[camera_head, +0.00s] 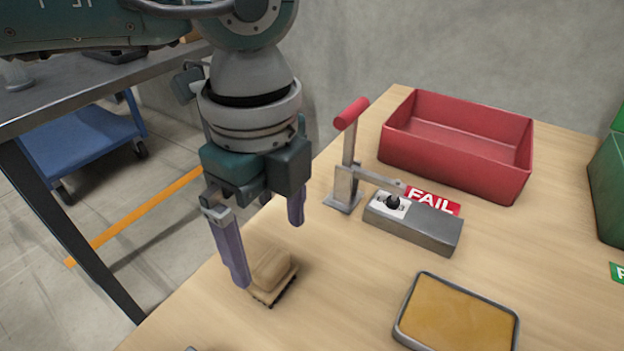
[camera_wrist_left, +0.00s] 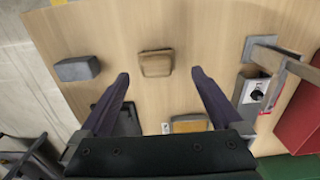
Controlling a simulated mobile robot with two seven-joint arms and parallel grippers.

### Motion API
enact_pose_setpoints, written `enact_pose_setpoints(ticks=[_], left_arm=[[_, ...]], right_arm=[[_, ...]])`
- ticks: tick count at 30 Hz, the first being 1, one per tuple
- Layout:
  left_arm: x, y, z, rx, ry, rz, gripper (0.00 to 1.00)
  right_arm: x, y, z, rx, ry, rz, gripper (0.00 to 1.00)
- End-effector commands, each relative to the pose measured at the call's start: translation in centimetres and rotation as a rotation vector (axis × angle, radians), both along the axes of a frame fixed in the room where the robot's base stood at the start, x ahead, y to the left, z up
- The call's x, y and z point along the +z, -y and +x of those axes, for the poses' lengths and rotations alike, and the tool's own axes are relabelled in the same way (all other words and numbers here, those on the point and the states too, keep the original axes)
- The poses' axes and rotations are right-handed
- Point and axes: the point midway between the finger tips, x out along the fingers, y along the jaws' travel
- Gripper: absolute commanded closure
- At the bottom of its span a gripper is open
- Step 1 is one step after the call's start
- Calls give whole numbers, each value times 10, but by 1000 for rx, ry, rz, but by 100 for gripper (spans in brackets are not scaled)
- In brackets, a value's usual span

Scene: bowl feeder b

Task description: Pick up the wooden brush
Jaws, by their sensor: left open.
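The wooden brush (camera_head: 271,268) is a small light-wood block with dark bristles beneath, resting on the table near its left edge. In the left wrist view the brush (camera_wrist_left: 156,63) shows from above, just beyond the fingertips and roughly centred between them. My left gripper (camera_head: 269,255) points down over the brush, its two purple fingers wide apart. It is open and empty. In the head view one finger partly covers the left side of the brush. The left gripper also shows in the left wrist view (camera_wrist_left: 160,75). My right gripper is out of view.
A toggle clamp with a red handle (camera_head: 351,113) and a grey switch box (camera_head: 430,232) stand behind and right of the brush. A red bin (camera_head: 455,180) is at the back. A metal-rimmed tray (camera_head: 402,325) lies front right. A grey block (camera_wrist_left: 77,69) lies nearby.

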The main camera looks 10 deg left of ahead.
Motion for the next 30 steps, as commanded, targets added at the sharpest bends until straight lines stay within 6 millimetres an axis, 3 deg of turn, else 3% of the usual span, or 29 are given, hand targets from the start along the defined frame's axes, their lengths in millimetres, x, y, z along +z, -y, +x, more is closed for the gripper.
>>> enact_pose_setpoints(ticks=[9, 17, 30], left_arm=[[-47, -2, -5, 0, -2, 0, 0], [-48, -1, -5, -1, -1, -3, 1], [-48, -2, -5, -1, -1, -3, 51]], right_arm=[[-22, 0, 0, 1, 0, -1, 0], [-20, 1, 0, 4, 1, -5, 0], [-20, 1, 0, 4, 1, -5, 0]])
